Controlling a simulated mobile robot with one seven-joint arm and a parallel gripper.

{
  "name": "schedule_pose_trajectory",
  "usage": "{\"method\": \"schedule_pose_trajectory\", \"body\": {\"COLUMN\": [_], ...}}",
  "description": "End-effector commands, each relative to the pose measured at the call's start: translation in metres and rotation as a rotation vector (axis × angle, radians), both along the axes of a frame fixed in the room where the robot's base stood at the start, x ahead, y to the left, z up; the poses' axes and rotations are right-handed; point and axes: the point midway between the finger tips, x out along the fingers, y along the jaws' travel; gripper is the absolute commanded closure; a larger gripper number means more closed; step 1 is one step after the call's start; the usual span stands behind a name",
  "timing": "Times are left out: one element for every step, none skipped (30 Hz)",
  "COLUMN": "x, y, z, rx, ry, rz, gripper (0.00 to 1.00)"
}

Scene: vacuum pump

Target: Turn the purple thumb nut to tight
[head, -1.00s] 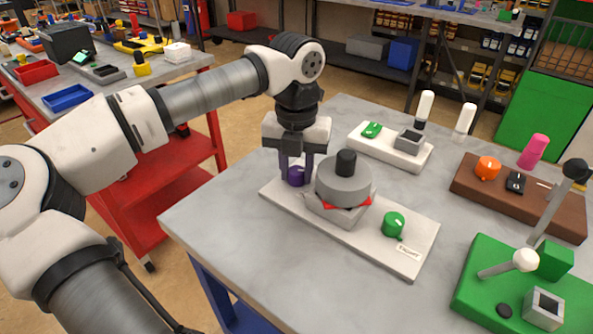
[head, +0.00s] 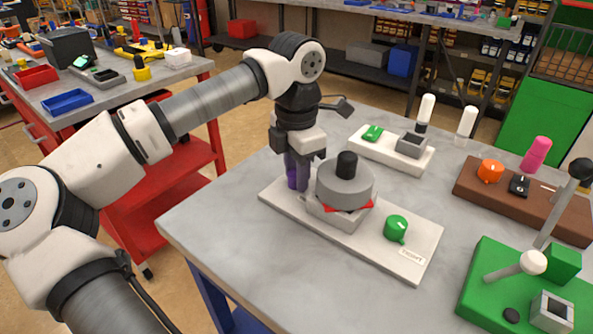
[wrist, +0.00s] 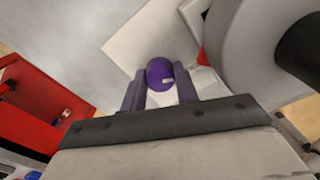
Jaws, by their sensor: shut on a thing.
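The purple thumb nut (head: 291,180) stands on the left end of the white base plate (head: 380,254), beside the grey pump body (head: 344,186) with its black knob. My gripper (head: 297,182) points down over the nut, with its fingers on either side of it. In the wrist view the round nut (wrist: 160,73) sits between my two fingertips (wrist: 160,88), and a small light mark shows on its face. My gripper is shut on the nut. A green knob (head: 396,228) and a "TIGHT" label (head: 411,255) are at the plate's right end.
A white plate (head: 391,150) with green and grey parts lies behind the pump. A brown board (head: 535,208) and a green block with levers (head: 500,280) stand to the right. The grey table (head: 220,225) is clear at the front left.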

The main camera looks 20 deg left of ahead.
Motion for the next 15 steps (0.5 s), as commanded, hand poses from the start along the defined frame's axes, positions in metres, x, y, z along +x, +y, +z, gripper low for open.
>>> {"method": "schedule_pose_trajectory", "body": {"x": [0.0009,0.0009,0.0009,0.0009,0.0008,0.0008,0.0008,0.0008,0.0008,0.0008,0.0008,0.0008,0.0008,0.0008,0.0008], "y": [-0.0004,-0.0004,-0.0004,-0.0004,-0.0003,-0.0003,-0.0003,-0.0002,-0.0002,-0.0002,-0.0002,-0.0002,-0.0002,-0.0002,-0.0002], "z": [0.0007,0.0007,0.0007,0.0008,0.0008,0.0008,0.0008,0.0009,0.0009,0.0009,0.001,0.001,0.001,0.001,0.001], "rx": [-0.001,-0.001,-0.002,-0.002,-0.002,-0.001,-0.001,-0.001,-0.001,-0.001,-0.001,-0.001,-0.001,-0.001,-0.001], "ry": [-0.004,-0.004,-0.004,-0.004,-0.004,-0.004,-0.004,-0.004,-0.004,-0.004,-0.004,-0.004,-0.004,-0.004,-0.004], "rz": [-0.021,-0.035,-0.05,-0.061,-0.07,-0.08,-0.088,-0.095,-0.101,-0.105,-0.108,-0.111,-0.113,-0.115,-0.116], "gripper": [0.93,0.93,0.93,0.93,0.93,0.93,0.93,0.93,0.93,0.93,0.93,0.93,0.93,0.93,0.93]}}
